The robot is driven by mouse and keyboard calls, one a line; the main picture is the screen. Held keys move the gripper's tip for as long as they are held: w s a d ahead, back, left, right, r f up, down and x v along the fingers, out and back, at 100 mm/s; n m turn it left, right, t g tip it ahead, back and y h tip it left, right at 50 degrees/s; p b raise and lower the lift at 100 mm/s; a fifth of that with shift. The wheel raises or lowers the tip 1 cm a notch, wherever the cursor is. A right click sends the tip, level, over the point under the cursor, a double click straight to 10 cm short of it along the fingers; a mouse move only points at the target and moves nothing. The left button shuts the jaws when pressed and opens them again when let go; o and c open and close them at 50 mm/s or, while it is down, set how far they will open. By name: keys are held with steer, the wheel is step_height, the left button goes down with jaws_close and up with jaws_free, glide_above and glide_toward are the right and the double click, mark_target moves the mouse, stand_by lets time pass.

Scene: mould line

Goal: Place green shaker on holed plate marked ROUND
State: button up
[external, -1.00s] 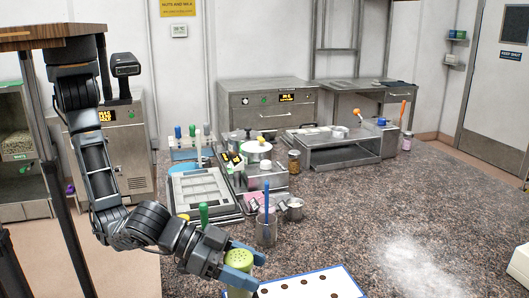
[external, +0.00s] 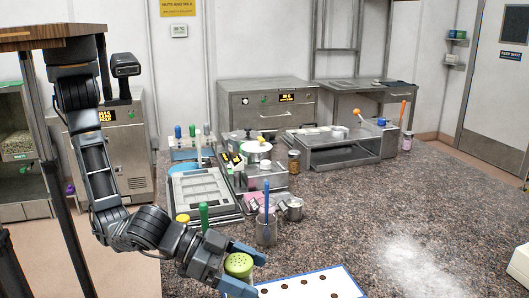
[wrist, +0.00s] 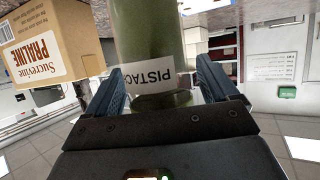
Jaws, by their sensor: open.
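The green shaker (external: 238,265) has a light green holed lid and stands between the fingers of my gripper (external: 245,271) at the lower middle of the external view. In the wrist view the shaker (wrist: 150,35) is a dull green cylinder with a white label, upside down, reading "PISTAC…". The fingers of my gripper (wrist: 165,88) are open on either side of it; I cannot tell whether either one touches. The shaker's foot is hidden in the external view. No plate with a readable ROUND mark shows.
A white sheet (external: 348,286) with a blue edge and several brown discs lies just right of my gripper. A grey frame (external: 203,188) lies further back.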

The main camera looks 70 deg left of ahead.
steer(key=v, duration=1.2)
steer(key=shift+b, duration=0.45)
